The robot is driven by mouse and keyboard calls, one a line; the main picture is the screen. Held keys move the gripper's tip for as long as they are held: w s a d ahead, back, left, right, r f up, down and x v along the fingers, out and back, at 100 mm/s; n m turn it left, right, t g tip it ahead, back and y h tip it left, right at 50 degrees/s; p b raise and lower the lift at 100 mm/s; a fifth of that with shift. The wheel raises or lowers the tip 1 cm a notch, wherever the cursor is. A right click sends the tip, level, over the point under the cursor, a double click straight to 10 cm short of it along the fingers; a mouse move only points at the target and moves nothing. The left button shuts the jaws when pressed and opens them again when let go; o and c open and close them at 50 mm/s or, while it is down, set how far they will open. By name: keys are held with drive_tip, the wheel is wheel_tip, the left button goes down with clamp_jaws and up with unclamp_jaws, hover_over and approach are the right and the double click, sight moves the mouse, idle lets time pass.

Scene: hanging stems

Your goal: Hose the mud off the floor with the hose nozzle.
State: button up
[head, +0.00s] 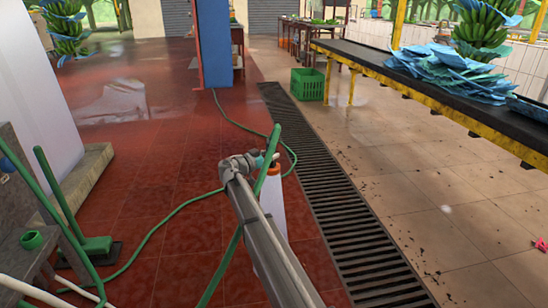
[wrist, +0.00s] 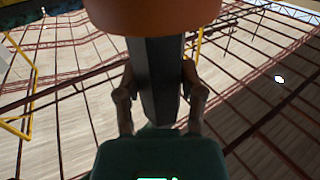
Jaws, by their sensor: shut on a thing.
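In the wrist view my gripper (wrist: 158,95) is shut on the dark grip of the hose nozzle (wrist: 155,65), whose orange part fills the top of that picture. In the head view my arm reaches to the middle of the picture, above the floor, and its own links largely hide the gripper and nozzle. The green hose (head: 185,205) runs over the red floor from the blue pillar and loops up by my arm. Dark specks and clumps of mud (head: 438,242) lie scattered on the tan tiles (head: 490,215) right of the drain.
A slotted drain (head: 330,180) divides red and tan floor. A conveyor (head: 440,88) with bananas and blue sheets stands right; a green crate (head: 308,84) is near its far end. A blue pillar (head: 214,45) stands behind. A green broom (head: 95,246) leans at left.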

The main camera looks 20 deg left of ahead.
drive_tip(key=shift+w+a, duration=0.55)
drive_tip(key=shift+w, duration=0.35)
drive_tip(key=shift+w+a, duration=0.55)
drive_tip(key=shift+w, duration=0.35)
drive_tip(key=shift+d, duration=0.1)
drive_tip(key=w+d, duration=0.4)
drive_tip(key=d, duration=0.3)
drive_tip(key=shift+w, duration=0.25)
idle(0.8)
drive_tip(key=shift+d, duration=0.1)
drive_tip(key=shift+s+d, duration=0.1)
drive_tip(key=shift+s, duration=0.05)
idle(0.6)
drive_tip(key=s+d, duration=0.6)
drive_tip(key=s, duration=0.3)
drive_tip(key=s+d, duration=0.6)
drive_tip(key=s, duration=0.4)
drive_tip(key=shift+s, duration=0.25)
idle(2.7)
